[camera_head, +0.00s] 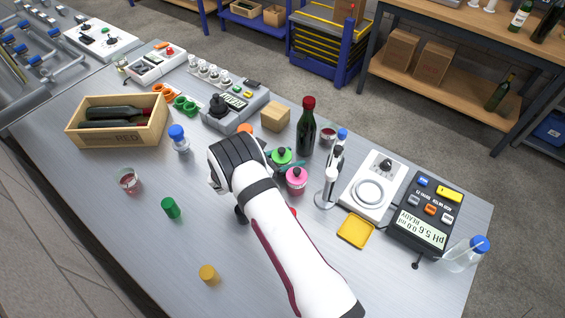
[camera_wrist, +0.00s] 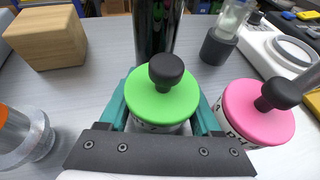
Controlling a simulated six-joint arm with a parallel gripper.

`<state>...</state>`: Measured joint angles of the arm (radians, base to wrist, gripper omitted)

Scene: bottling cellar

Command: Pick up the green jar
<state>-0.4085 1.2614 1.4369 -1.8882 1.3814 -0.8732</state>
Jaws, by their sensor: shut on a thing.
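The green jar (camera_head: 281,156) has a bright green lid with a black knob and stands on the steel bench, just in front of a dark wine bottle. In the wrist view the green jar (camera_wrist: 162,98) sits between the teal fingers of my gripper (camera_wrist: 163,112), one finger on each side. My gripper is shut on the jar. In the head view my wrist and arm hide the jar's left side and most of the gripper. I cannot tell whether the jar's base touches the bench.
A pink-lidded jar (camera_wrist: 257,110) stands close to the right of the green jar. The wine bottle (camera_head: 306,128) rises right behind. A wooden block (camera_wrist: 47,36) and a glass vessel (camera_wrist: 22,138) with an orange top are to the left. The bench's front left (camera_head: 120,230) has free room.

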